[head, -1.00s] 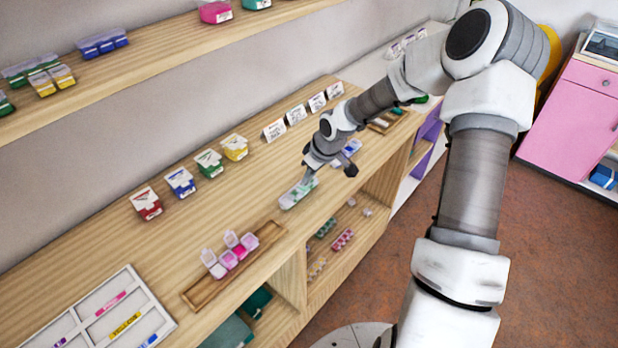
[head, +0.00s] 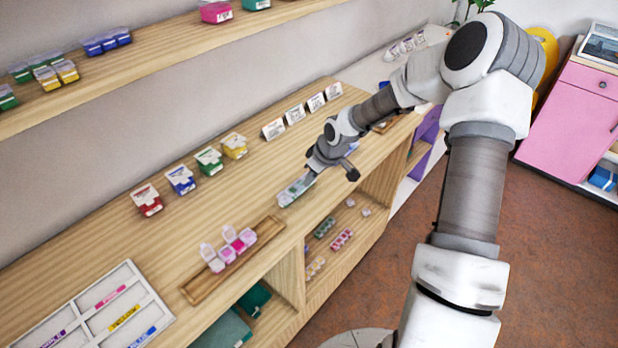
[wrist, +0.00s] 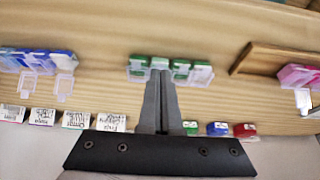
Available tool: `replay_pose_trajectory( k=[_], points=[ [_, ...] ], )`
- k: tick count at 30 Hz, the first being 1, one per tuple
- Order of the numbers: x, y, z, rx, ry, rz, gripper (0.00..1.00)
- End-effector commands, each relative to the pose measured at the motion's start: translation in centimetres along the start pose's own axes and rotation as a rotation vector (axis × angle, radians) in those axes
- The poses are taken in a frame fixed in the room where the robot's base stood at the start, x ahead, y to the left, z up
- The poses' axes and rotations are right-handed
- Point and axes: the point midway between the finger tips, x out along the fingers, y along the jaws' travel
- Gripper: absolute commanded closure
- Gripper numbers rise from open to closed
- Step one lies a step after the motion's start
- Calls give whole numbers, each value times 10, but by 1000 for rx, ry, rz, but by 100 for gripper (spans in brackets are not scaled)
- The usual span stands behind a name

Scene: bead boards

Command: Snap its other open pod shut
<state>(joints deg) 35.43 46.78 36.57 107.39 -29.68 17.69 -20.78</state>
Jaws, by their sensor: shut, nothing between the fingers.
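A strip of green pods (head: 296,191) lies on the wooden counter under my gripper. In the wrist view the green strip (wrist: 186,65) is in the middle, partly hidden behind the fingers. A clear lid (wrist: 200,77) sticks out at its right end, seemingly open. A pale lid-like piece also shows at its left end, but I cannot tell whether it is open. My gripper (wrist: 160,72) is shut and empty, its fingertips at the middle of the strip. It shows in the head view too (head: 311,174). I cannot tell whether the tips touch the strip.
A pink strip (head: 229,250) with open lids sits in a wooden tray (head: 194,292) nearby. A blue strip (wrist: 40,58) with two open clear lids lies left in the wrist view. Small coloured boxes (head: 181,180) and white cards (head: 273,129) line the counter's back.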

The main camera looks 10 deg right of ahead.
Motion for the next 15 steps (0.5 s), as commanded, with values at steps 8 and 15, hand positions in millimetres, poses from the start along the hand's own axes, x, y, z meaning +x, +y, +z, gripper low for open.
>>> replay_pose_trajectory(
  k=[8,15],
  points=[
    [5,0,8,0,0,0,100],
    [7,0,11,0,0,0,100]
  ],
)
